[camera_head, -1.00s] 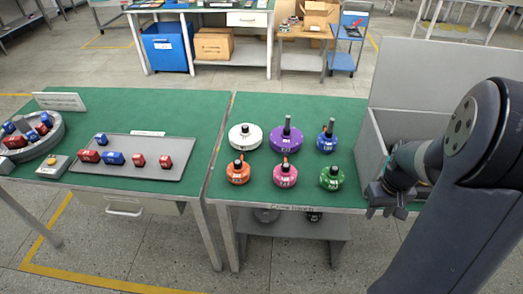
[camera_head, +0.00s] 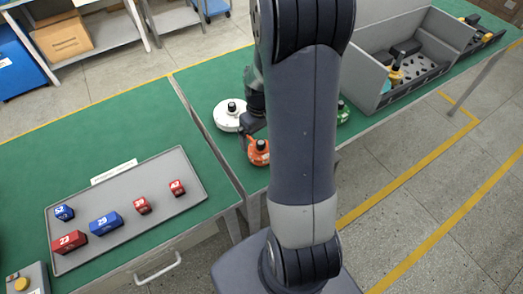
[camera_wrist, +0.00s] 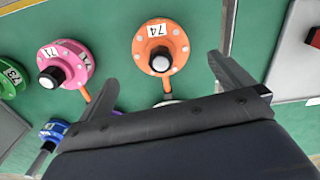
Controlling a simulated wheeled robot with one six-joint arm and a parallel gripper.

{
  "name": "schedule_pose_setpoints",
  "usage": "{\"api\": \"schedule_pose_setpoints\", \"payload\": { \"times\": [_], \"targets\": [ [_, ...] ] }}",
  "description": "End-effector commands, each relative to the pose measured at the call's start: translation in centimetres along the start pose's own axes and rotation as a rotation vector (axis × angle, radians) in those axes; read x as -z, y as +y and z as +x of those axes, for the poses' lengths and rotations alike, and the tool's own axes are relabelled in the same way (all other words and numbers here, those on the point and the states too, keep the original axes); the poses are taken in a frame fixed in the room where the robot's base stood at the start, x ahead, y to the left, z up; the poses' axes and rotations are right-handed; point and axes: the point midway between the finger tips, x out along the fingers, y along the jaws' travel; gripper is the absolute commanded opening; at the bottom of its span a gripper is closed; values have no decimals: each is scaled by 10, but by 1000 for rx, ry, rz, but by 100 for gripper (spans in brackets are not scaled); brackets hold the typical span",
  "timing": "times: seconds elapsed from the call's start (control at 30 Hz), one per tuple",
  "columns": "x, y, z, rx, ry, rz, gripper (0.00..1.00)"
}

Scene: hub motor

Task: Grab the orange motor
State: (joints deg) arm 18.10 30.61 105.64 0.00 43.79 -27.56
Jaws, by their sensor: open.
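The orange motor (camera_head: 258,155) sits on the green table in the head view, partly hidden by my arm. In the wrist view the orange motor (camera_wrist: 178,38) shows from above, with a label reading 74, a black shaft and an orange lead. My gripper (camera_wrist: 160,72) is open and empty, its two fingers spread to either side below the motor in the picture. In the head view my gripper (camera_head: 247,135) is beside the orange motor, between it and the white motor; its fingers are mostly hidden.
A white motor (camera_head: 226,116) stands close behind. A pink motor (camera_wrist: 72,57), a blue motor (camera_wrist: 52,131) and a green motor (camera_wrist: 8,80) stand left in the wrist view. A grey tray (camera_head: 150,205) of red and blue blocks and a grey bin (camera_head: 405,85) flank the area.

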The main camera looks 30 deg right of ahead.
Motion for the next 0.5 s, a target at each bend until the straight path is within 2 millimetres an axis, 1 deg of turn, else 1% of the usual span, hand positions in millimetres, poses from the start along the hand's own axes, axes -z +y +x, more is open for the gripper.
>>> {"api": "schedule_pose_setpoints", "payload": {
  "times": [0.03,0.1,0.2,0.37,0.5],
  "targets": [
    [-1,0,8,2,-4,1,100],
    [-1,0,17,2,-3,1,100],
    [0,0,25,1,-2,1,100],
    [-1,0,32,1,-1,1,100],
    [-4,1,45,2,-4,1,100]
  ]
}}
